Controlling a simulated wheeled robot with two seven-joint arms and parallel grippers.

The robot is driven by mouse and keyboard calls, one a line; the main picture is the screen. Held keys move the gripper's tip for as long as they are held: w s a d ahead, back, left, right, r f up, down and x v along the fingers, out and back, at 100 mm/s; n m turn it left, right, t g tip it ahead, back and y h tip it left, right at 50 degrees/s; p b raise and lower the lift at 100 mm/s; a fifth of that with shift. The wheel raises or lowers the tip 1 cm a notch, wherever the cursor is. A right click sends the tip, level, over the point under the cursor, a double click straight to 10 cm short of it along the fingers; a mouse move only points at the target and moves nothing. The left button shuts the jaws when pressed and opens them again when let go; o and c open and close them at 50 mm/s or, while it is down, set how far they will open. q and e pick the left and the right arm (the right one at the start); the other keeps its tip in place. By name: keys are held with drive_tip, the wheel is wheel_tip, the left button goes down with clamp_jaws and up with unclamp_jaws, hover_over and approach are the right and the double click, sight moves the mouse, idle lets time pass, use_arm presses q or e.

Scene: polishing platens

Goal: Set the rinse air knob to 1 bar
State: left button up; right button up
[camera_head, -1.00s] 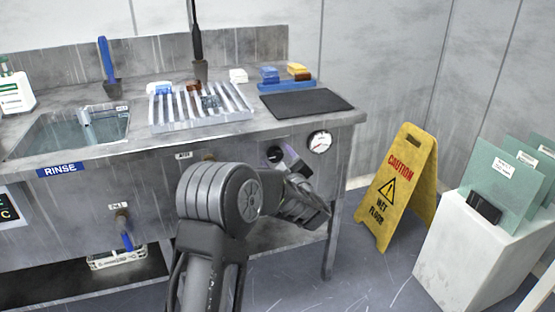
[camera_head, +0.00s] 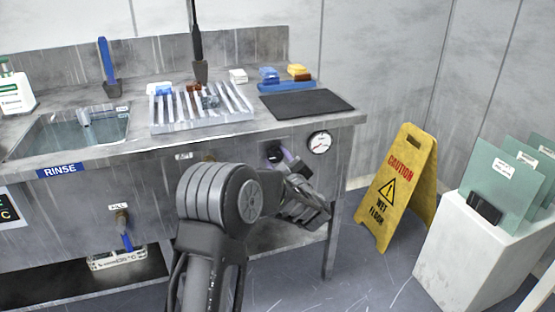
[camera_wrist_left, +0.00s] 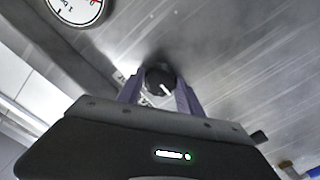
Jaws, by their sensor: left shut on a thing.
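The rinse air knob is a dark round knob (camera_wrist_left: 159,82) with a white pointer mark, on the steel front panel of the rinse bench. It also shows in the head view (camera_head: 274,153), partly behind my gripper. My left gripper (camera_wrist_left: 160,90) is shut on the knob, one purple finger on each side; it also shows in the head view (camera_head: 283,158). The round white pressure gauge (camera_head: 320,142) sits right of the knob; part of its dial shows at the top left of the wrist view (camera_wrist_left: 78,8). Its exact reading is too small to tell. My right gripper is not in view.
The bench edge (camera_head: 215,133) runs above the knob. A sink (camera_head: 40,140) and slatted rack (camera_head: 165,125) are on the bench. Valves stick out of the front panel, one with a blue handle (camera_head: 127,241). A yellow caution sign (camera_head: 408,180) stands on the floor to the right.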

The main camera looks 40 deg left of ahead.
use_arm(q)
drive_tip(key=shift+r+m+p, duration=0.1)
drive_tip(key=shift+m+p, duration=0.6)
drive_tip(key=shift+p, duration=0.1)
drive_tip(key=m+p, duration=0.4)
drive_tip(key=m, duration=0.1)
drive_tip(key=shift+r, duration=0.1)
drive_tip(key=m+p, duration=0.3)
drive_tip(key=shift+m, duration=0.3)
drive_tip(key=m+p, duration=0.3)
drive_tip(key=m, duration=0.1)
drive_tip(key=shift+m+p, duration=0.3)
drive_tip(key=m+p, duration=0.2)
drive_tip(key=m, duration=0.2)
drive_tip(key=m+p, duration=0.2)
drive_tip(key=m, duration=0.3)
drive_tip(key=shift+f, duration=0.2)
